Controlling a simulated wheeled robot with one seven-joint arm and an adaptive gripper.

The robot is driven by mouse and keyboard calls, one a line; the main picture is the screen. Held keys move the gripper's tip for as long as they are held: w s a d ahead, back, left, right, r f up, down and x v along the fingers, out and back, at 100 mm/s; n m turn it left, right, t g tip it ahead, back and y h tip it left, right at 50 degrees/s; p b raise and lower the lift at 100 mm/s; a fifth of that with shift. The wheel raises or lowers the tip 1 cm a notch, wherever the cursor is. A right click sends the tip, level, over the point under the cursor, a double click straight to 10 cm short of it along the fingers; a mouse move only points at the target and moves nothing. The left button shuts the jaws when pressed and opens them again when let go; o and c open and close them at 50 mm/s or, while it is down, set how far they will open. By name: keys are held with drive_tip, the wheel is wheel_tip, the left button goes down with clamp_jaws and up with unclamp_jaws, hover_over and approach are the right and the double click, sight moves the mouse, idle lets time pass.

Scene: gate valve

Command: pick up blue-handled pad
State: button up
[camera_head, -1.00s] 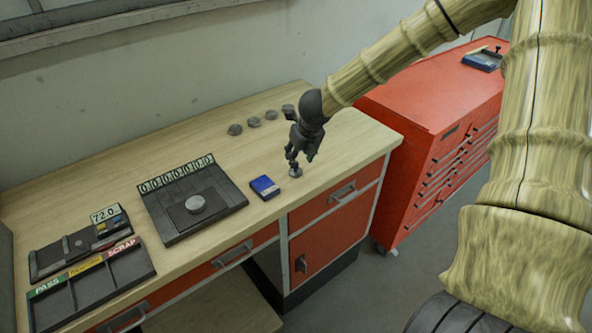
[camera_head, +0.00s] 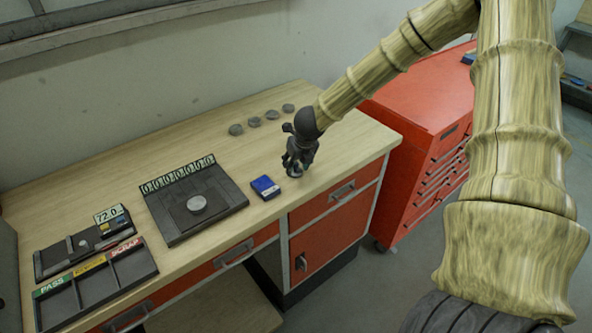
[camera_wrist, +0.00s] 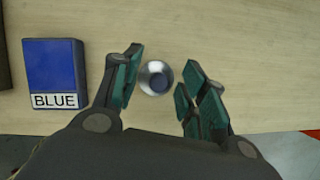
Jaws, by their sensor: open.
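A small round metal piece with a dark bluish-grey knob (camera_wrist: 156,78) stands on the bench, seen from above in the wrist view. It looks like the pad, though its handle's blue is faint. My gripper (camera_wrist: 161,66) is open, with one finger on each side of the piece and gaps showing on both sides. In the head view my gripper (camera_head: 297,163) points down near the bench's right front edge and mostly hides the piece. A blue box labelled BLUE (camera_wrist: 53,65) lies left of the gripper; it also shows in the head view (camera_head: 265,187).
Several grey discs (camera_head: 254,122) line the back. A sorting tray (camera_head: 95,290) is at far left. A red cabinet (camera_head: 425,125) stands right of the bench (camera_head: 105,190).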

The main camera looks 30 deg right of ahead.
clamp_jaws()
idle(0.3)
wheel_tip(320, 180, up, 18)
drive_tip(key=b, duration=0.2)
drive_tip(key=shift+b, duration=0.35)
idle(0.3)
